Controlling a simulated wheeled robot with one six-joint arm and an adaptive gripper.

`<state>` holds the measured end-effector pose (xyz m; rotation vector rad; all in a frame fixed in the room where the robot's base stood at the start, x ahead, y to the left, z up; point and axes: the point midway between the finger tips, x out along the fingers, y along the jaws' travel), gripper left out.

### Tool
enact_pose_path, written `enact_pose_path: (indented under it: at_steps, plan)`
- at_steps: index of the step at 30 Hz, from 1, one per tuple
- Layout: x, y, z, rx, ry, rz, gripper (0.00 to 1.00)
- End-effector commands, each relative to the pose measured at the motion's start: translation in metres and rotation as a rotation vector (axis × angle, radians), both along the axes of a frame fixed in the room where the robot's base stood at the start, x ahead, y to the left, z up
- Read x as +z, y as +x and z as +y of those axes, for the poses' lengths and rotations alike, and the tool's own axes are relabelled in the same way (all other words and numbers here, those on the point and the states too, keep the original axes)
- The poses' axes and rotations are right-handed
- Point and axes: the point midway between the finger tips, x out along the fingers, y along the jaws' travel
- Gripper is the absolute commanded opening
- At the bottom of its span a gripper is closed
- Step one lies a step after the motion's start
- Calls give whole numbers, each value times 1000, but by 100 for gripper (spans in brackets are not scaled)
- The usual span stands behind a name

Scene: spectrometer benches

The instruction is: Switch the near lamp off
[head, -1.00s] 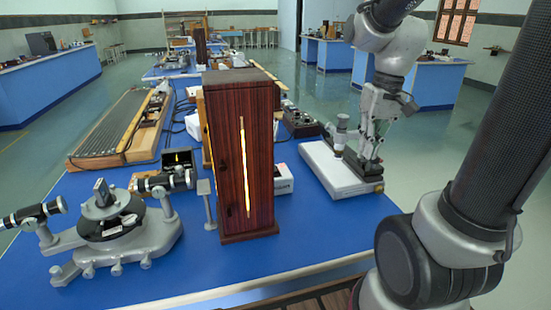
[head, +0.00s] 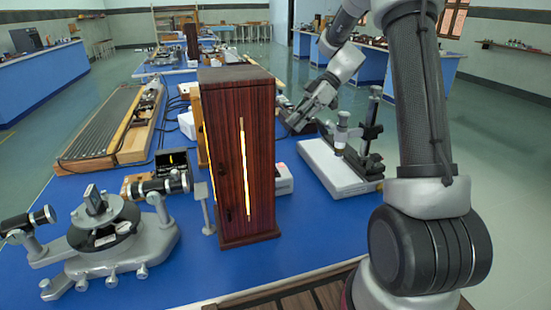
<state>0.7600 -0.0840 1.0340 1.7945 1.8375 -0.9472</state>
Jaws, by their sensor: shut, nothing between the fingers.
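The near lamp (head: 228,170) is a tall dark-red wooden box upright on the blue bench. Its narrow vertical slit glows yellow. A second, similar wooden box (head: 192,40) stands on a bench farther back. My gripper (head: 290,124) is to the right of and behind the near lamp, pointing down and left. It looks shut and empty, over or close to a dark box with knobs, which it now mostly hides. Whether it touches that box I cannot tell. A white box (head: 284,181) sits behind the lamp's right side, partly hidden by it. No switch can be made out clearly.
A grey spectrometer (head: 110,245) stands at front left. A long ribbed wooden board (head: 95,130) lies behind it. A white-based instrument with an upright post (head: 335,175) stands right of the lamp. Blue bench top is bare in front of the lamp.

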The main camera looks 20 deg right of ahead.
Motion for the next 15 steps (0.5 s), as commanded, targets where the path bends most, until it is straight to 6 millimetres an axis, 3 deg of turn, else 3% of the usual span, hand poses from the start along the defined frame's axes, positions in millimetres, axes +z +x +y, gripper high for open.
enact_pose_path:
  at_steps: [15]
  plan:
    - [-1,-1,1,56,6,-50,0]
